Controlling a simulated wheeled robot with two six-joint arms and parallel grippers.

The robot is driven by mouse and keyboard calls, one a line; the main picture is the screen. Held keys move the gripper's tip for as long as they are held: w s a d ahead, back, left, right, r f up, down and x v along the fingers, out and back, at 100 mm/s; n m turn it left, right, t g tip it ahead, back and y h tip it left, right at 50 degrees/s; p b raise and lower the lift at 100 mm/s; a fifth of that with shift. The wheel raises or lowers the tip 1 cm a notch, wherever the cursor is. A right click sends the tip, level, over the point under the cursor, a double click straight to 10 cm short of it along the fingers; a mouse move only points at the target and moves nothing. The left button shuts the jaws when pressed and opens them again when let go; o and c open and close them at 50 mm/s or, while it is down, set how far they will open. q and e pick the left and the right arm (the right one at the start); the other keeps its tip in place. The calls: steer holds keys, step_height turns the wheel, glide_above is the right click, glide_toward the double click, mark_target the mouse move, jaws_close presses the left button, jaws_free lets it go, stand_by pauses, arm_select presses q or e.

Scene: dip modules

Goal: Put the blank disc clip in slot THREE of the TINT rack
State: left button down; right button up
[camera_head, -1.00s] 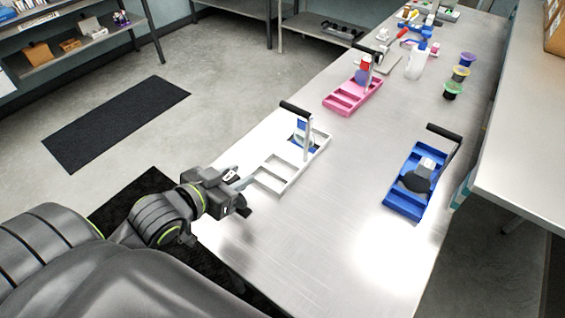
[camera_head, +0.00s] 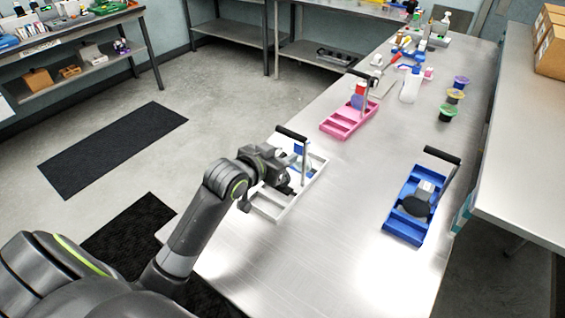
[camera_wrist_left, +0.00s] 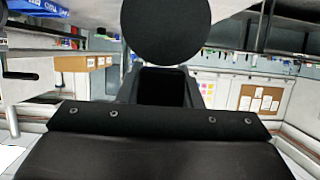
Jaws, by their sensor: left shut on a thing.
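My left gripper (camera_head: 290,172) is over the white rack (camera_head: 268,211), beside its black-handled post. In the left wrist view, a plain black disc (camera_wrist_left: 165,30) stands upright beyond the dark gripper body, and the gripper is shut on this disc clip. In the head view the gripper hides most of the clip. A clip with a blue face (camera_head: 300,150) sits at the far end of the white rack. The gripper also hides part of the rack's compartments. No rack name or slot number is readable. My right gripper is not in view.
A blue rack (camera_head: 403,230) with a dark disc clip (camera_head: 416,206) is at the right. The near tabletop is clear.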

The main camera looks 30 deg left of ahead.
arm_select(q)
steer(key=shift+w+f, duration=0.1)
steer(key=shift+w, duration=0.1)
step_height(320, 180, down, 3)
steer(key=shift+f, duration=0.15)
steer(key=shift+f, duration=0.1)
steer(key=c, duration=1.3)
jaws_free()
steer(key=v, duration=1.2)
